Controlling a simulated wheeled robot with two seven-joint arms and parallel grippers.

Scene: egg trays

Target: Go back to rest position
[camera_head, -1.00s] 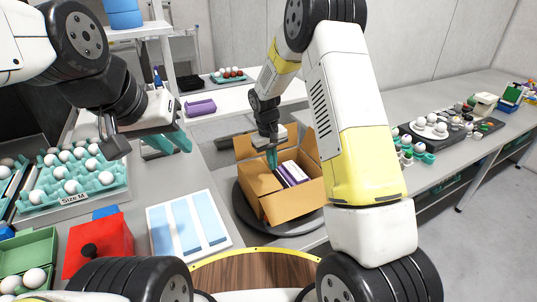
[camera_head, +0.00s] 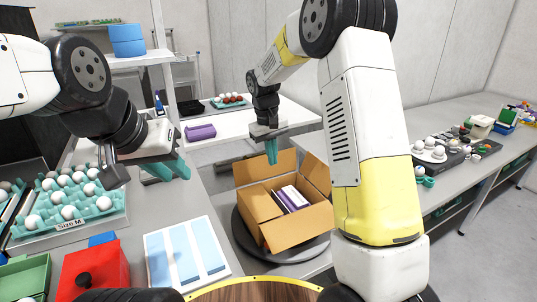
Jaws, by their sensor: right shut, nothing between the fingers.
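My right gripper (camera_head: 271,158) is shut and empty, with its teal fingers pointing down above the back edge of the open cardboard box (camera_head: 283,232). Inside the box is a purple and white carton (camera_head: 291,199). My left gripper (camera_head: 170,171) is at the left, over the grey table, to the right of the egg tray; its two teal fingers look apart, with nothing seen between them.
The "Size M" egg tray (camera_head: 108,218) holds several white eggs. A red box with a black knob (camera_head: 92,272) and a white panel with blue strips (camera_head: 187,254) lie in front. The cardboard box stands on a dark round turntable (camera_head: 243,246). A purple item (camera_head: 200,132) lies on the back table.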

